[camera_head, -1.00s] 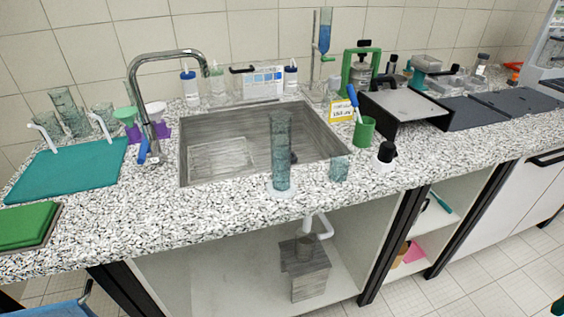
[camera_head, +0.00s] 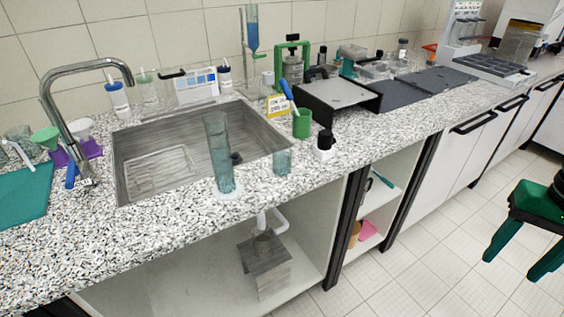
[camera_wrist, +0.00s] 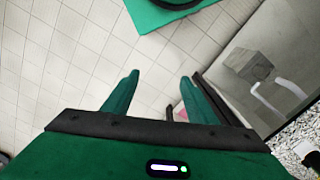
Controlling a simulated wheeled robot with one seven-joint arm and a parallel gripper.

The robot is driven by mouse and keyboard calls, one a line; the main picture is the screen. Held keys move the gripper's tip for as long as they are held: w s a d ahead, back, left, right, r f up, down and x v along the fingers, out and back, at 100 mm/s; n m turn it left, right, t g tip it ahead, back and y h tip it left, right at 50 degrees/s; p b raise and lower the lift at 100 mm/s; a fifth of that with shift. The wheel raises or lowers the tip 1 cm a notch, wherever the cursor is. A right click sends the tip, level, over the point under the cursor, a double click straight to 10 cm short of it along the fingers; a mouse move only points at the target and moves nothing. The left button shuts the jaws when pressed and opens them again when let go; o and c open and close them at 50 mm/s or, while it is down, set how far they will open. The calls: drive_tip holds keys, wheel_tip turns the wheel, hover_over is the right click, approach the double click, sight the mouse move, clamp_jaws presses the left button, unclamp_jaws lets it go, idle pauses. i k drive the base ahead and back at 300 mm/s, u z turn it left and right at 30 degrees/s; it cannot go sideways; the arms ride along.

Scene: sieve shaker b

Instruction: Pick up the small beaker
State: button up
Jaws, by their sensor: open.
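A small clear beaker (camera_head: 282,162) with a bluish tint stands upright on the speckled counter, at the front right corner of the sink. A tall clear measuring cylinder (camera_head: 219,155) stands to its left at the sink's front edge. The small beaker is not seen in the wrist view.
The sink (camera_head: 135,165) lies behind the cylinder. A black-capped white bottle (camera_head: 325,147) and a green cup (camera_head: 302,124) stand right of the beaker. Open shelves lie under the counter.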

sight(281, 153)
drive_tip(key=u, duration=1.65)
drive_tip(key=k, duration=1.1)
drive_tip(key=z, duration=1.15)
drive_tip(key=i, duration=1)
drive_tip(key=u, duration=0.05)
